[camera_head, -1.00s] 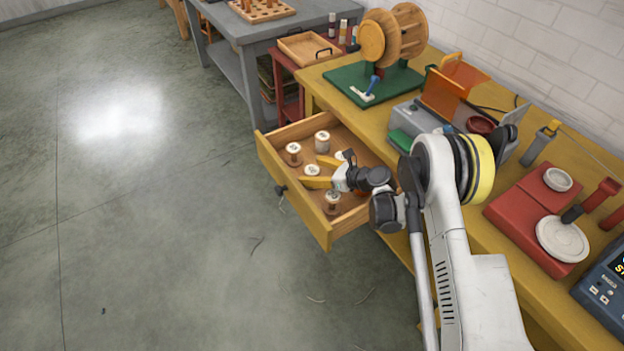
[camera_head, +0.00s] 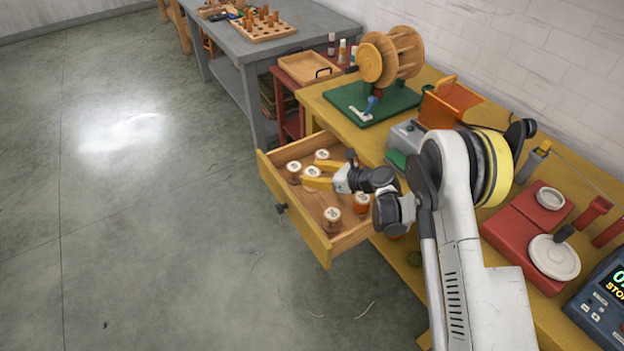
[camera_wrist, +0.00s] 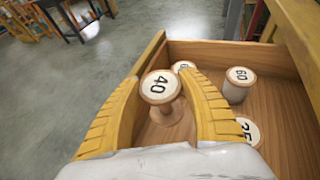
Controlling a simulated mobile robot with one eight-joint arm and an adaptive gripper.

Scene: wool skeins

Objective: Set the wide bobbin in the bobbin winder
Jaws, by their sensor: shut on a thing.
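My gripper (camera_wrist: 160,110) is shut on a pale wooden bobbin marked 40 (camera_wrist: 159,87), with one yellow finger on each side of it. In the head view my gripper (camera_head: 318,176) and the held bobbin (camera_head: 312,171) are over the open wooden drawer (camera_head: 327,250). The bobbin looks roughly upright; how far it is off the drawer floor I cannot tell. Bobbins marked 60 (camera_wrist: 240,84) and 25 (camera_wrist: 247,131) stand in the drawer, with another partly hidden behind the held one (camera_wrist: 183,66). Which bench machine is the bobbin winder I cannot tell for sure.
The yellow bench (camera_head: 320,98) carries a wooden wheel device on a green base (camera_head: 372,103), an orange-guarded grey machine (camera_head: 449,103), a red machine with pale discs (camera_head: 520,236) and a blue display box (camera_head: 603,308). Open floor lies left of the drawer.

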